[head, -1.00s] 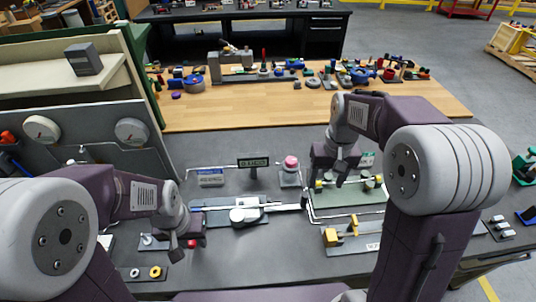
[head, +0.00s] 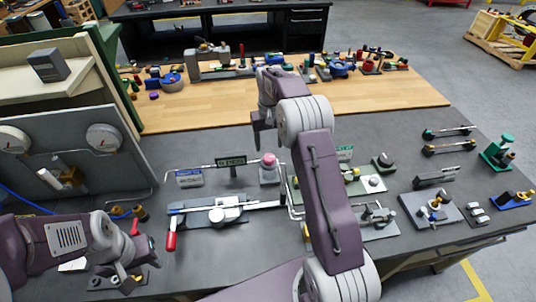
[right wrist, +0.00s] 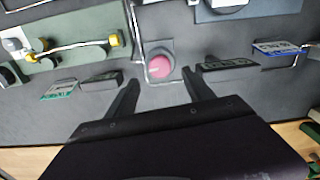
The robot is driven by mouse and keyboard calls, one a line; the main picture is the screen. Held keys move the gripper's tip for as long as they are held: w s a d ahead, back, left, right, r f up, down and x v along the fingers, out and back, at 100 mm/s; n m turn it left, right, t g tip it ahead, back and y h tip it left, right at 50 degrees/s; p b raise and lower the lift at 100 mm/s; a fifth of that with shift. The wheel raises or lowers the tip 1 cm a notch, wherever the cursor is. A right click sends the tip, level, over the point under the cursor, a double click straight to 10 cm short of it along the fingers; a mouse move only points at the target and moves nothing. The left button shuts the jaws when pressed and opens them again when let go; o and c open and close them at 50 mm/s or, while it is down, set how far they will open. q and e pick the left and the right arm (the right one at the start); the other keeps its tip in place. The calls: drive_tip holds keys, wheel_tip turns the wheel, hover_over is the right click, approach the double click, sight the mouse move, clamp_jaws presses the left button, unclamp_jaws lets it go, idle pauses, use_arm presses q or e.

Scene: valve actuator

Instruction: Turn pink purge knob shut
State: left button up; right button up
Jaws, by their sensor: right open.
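The pink knob (head: 269,160) sits on a small grey block on the dark bench, just right of a small dark display. In the right wrist view the pink knob (right wrist: 160,66) is beyond the fingertips and lies between their lines. My right gripper (head: 264,140) is above and just behind the knob, its fingers pointing down. In the right wrist view the right gripper (right wrist: 163,88) is open, with nothing between its fingers. My left gripper (head: 136,262) is low at the left front of the bench, away from the knob; its finger opening is unclear.
The display (head: 230,163) stands beside the knob, and a blue-white sign (head: 189,178) is further left. A valve assembly with a red handle (head: 171,236) lies in front. A green plate with piping (right wrist: 75,52) is on the knob's other side. A wooden bench area (head: 340,105) lies behind.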

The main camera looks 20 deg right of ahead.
sight(269, 157)
wheel_tip(269, 157, down, 6)
drive_tip(key=shift+f+p, duration=0.25)
drive_tip(key=shift+p, duration=0.2)
clamp_jaws()
drive_tip(key=n+p, duration=0.1)
drive_tip(key=n, duration=0.2)
drive_tip(key=shift+r, duration=0.1)
drive_tip(key=n+p, duration=0.1)
drive_tip(key=n, duration=0.3)
drive_tip(key=shift+n, duration=0.3)
drive_tip(key=n, duration=0.4)
drive_tip(key=shift+w+n, duration=0.1)
drive_tip(key=shift+n, duration=2.1)
drive_tip(key=shift+p, duration=0.3)
